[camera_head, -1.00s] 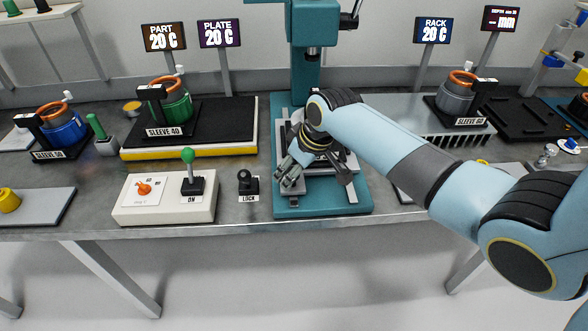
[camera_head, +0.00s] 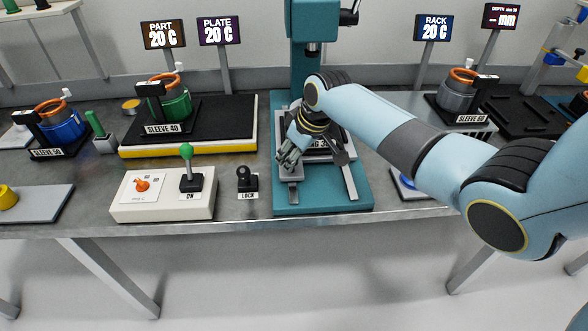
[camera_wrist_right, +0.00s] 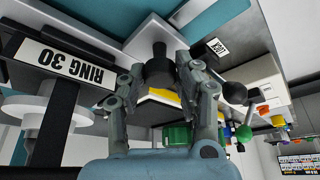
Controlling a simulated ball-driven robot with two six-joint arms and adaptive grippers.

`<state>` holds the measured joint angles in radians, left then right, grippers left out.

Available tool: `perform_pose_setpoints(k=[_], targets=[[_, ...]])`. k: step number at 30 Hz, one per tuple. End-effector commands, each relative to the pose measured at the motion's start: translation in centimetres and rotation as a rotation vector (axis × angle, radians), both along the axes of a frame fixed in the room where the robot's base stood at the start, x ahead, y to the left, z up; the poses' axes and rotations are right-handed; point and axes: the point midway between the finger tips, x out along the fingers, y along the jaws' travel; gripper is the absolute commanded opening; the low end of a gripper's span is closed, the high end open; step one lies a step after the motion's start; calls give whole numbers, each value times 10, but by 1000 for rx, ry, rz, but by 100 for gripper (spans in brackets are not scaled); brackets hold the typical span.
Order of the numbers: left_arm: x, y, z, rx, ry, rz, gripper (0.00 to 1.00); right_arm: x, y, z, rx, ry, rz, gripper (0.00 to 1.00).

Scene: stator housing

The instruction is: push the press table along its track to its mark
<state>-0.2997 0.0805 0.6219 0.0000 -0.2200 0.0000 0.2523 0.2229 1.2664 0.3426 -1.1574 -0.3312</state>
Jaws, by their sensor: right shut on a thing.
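The grey press table (camera_head: 284,122) sits on the teal press base (camera_head: 325,203), above two pale track rails (camera_head: 350,182). My right gripper (camera_head: 287,160) is at the table's front left, and the arm hides much of the table. In the right wrist view the fingers (camera_wrist_right: 157,74) are shut on a dark knob (camera_wrist_right: 158,69). A RING 30 label (camera_wrist_right: 68,62) and a white round part (camera_wrist_right: 40,108) are beside it. No mark for the table can be made out. My left gripper is not in view.
The black LOCK lever (camera_head: 247,180) stands just left of the base. Farther left is a white control box (camera_head: 160,208) with a green-topped lever. The SLEEVE 40 plate (camera_head: 225,125) is at the back left. The press column (camera_head: 305,60) rises behind the table.

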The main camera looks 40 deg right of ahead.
Motion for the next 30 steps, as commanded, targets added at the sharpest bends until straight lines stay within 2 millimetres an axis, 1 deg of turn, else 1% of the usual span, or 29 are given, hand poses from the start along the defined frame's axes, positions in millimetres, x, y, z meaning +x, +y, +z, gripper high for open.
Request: perform_pose_setpoints(k=[1, 3, 6, 9, 17, 18, 21, 23, 30], targets=[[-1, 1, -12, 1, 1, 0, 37, 15, -9, -1, -6, -12, -3, 0], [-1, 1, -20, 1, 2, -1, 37, 28, -17, -1, -5, -13, -1, 0], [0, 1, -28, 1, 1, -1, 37, 40, -24, -1, -4, -9, -1, 0], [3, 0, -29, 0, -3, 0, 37, 45, -28, 1, -4, -9, -2, 0], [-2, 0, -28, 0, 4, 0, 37, 46, -29, 4, -5, -13, -1, 0], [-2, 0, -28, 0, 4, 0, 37, 46, -29, 5, -5, -13, -1, 34], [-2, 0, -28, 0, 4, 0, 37, 46, -29, 5, -6, -12, -1, 47], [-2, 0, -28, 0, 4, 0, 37, 46, -28, 4, -5, -10, -1, 55], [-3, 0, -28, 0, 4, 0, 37, 45, -28, 3, -3, -8, -1, 55]])
